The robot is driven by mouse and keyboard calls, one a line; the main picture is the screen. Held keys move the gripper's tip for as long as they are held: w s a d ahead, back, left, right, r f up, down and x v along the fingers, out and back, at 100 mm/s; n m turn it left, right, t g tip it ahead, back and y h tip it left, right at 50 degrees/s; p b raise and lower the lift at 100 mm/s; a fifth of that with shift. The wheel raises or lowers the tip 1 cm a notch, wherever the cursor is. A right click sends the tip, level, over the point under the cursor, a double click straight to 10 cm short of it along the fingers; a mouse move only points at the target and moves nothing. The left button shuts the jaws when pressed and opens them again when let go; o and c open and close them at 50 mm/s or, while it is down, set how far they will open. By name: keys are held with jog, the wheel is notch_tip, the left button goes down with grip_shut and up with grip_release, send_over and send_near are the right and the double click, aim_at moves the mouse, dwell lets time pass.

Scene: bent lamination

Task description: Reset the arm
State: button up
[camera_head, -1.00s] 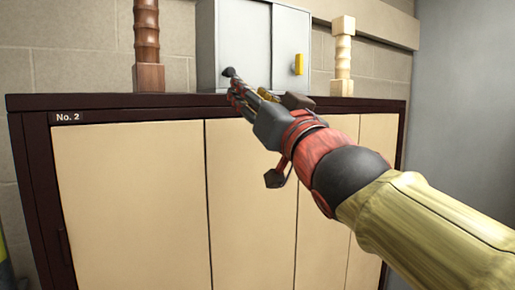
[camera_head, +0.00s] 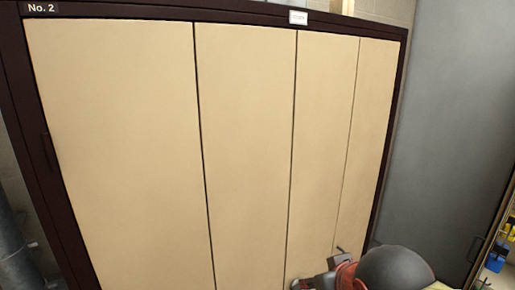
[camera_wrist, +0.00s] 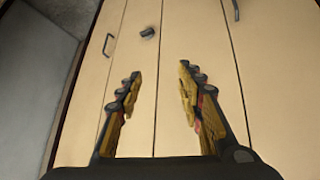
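My gripper shows in the wrist view (camera_wrist: 160,85) with its two fingers apart and nothing between them. The cabinet's tan door panels (camera_wrist: 185,25) lie beyond the fingers. In the head view only part of my wrist shows at the bottom right, in front of the large tan-doored cabinet (camera_head: 245,130) with the dark frame. My fingertips are out of the head view.
A grey wall (camera_head: 450,110) stands at the right. A shelf with yellow and blue items (camera_head: 497,256) is at the far right edge. A dark pipe-like object (camera_head: 14,250) is at the lower left.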

jog(key=s+d+f+b, duration=0.2)
jog(key=s+f+b, duration=0.1)
jog(key=f, duration=0.4)
jog(key=s+d+f+m+g+b, duration=0.1)
jog(key=s+d+f+b, duration=0.1)
jog(key=s+f+b, duration=0.2)
jog(key=s+d+f+m+g+b, duration=0.1)
jog(key=s+f+b, duration=0.3)
jog(key=f, duration=0.6)
jog(key=shift+s+d+f+h, duration=0.15)
jog(key=shift+s+d+h, duration=0.15)
jog(key=shift+d, duration=0.15)
jog(key=shift+w, duration=0.1)
jog(key=shift+c, duration=0.3)
